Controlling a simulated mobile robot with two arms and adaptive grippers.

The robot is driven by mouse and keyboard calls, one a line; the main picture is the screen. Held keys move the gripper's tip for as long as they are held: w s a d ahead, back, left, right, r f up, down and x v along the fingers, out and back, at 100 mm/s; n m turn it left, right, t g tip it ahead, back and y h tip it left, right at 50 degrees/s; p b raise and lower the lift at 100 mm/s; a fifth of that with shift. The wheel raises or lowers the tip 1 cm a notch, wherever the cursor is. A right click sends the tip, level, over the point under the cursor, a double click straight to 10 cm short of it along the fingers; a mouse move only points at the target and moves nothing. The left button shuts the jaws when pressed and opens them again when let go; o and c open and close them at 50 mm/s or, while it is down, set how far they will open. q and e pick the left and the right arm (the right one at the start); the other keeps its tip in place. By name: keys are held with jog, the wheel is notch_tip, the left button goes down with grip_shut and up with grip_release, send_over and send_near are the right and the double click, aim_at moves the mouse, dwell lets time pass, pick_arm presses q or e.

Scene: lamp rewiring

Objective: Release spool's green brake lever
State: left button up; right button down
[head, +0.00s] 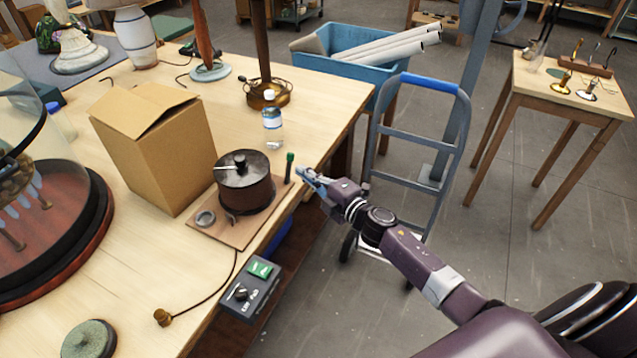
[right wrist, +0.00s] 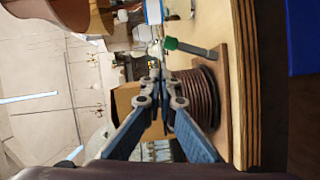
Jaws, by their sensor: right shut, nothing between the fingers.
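The spool (head: 246,188) is a dark brown wound drum with a black top, standing on a wooden base board near the table's right edge. Its brake lever has a green grip (head: 290,158) and stands upright at the board's right corner. My right gripper (head: 304,173) is shut and empty, just right of the lever, with a small gap seen between them. In the right wrist view, the closed fingertips (right wrist: 155,68) are beside the green grip (right wrist: 171,43), and the coiled spool (right wrist: 200,97) shows to the right. My left gripper is not in view.
A cardboard box (head: 160,148) stands left of the spool, and a water bottle (head: 272,120) stands behind it. A control box (head: 249,290) with a green switch is at the table's front edge. A grey hand truck (head: 419,142) stands beyond my right arm.

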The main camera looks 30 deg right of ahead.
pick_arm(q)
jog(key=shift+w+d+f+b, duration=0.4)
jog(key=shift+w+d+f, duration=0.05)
pick_arm(e)
jog(key=v, duration=0.6)
jog(key=shift+a+r, duration=0.2)
jog(key=shift+r, duration=0.2)
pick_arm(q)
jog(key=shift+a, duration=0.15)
